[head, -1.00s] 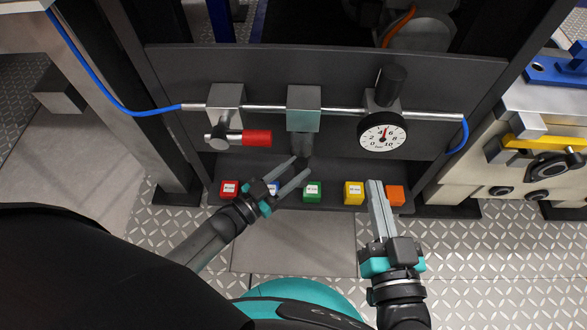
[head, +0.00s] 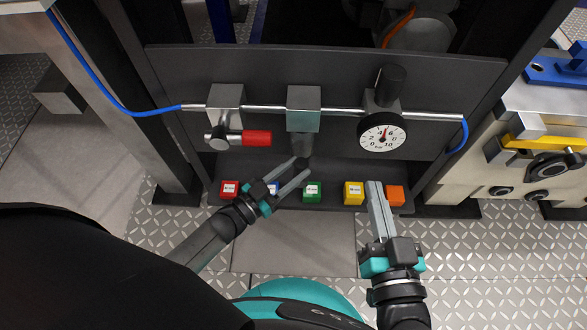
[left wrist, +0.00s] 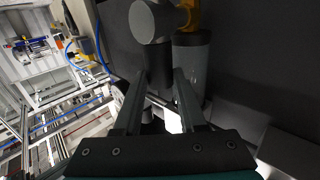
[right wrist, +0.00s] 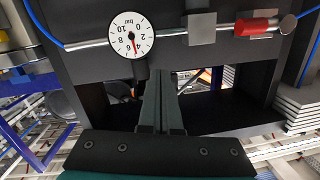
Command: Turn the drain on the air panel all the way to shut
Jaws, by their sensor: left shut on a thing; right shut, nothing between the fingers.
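The air panel (head: 440,80) is dark grey and stands in front of me. A grey filter bowl (head: 302,120) hangs at its middle, with the small dark drain (head: 302,162) at its lower end. My left gripper (head: 299,169) reaches up from the lower left with its fingertips on either side of the drain, shut on it. In the left wrist view a dark cylinder, seemingly the drain (left wrist: 158,65), lies between the fingertips; its turn angle cannot be read. My right gripper (head: 374,184) is shut and empty, below the gauge (head: 382,136).
A valve with a red lever (head: 257,138) is left of the bowl. A lower shelf holds red (head: 229,190), blue (head: 273,188), green (head: 312,192), yellow (head: 353,192) and orange (head: 395,195) blocks close to my grippers. Blue hoses run at both panel sides.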

